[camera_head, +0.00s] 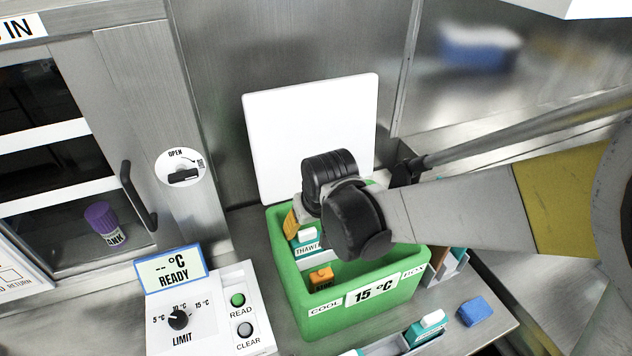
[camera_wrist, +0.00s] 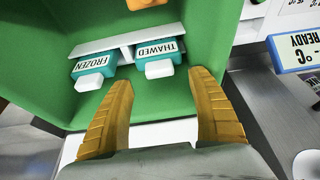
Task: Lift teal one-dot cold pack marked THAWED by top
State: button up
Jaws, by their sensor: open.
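The teal cold pack marked THAWED (camera_wrist: 158,50) stands in the green cool box (camera_head: 318,318), its label upside down in the wrist view and its white top tab facing me. A THAWED label also shows on a teal pack in the head view (camera_head: 306,245). A teal pack marked FROZEN (camera_wrist: 95,65) stands beside it. I cannot make out dots on either. My gripper (camera_wrist: 162,78) is open, its yellow fingers apart, with the THAWED tab just beyond the gap between the tips. In the head view my wrist hides most of the fingers.
An orange pack (camera_head: 320,278) is low in the box. The white lid (camera_head: 310,125) stands open behind. A teal pack (camera_head: 427,330) and a blue block (camera_head: 477,311) lie outside at front right. A meter panel (camera_head: 183,325) stands left of the box.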

aim_at(307, 231)
jog(key=b+x, duration=0.1)
jog(key=x, duration=0.4)
jog(key=shift+b, duration=0.35)
jog(key=shift+r, duration=0.1)
grip_shut()
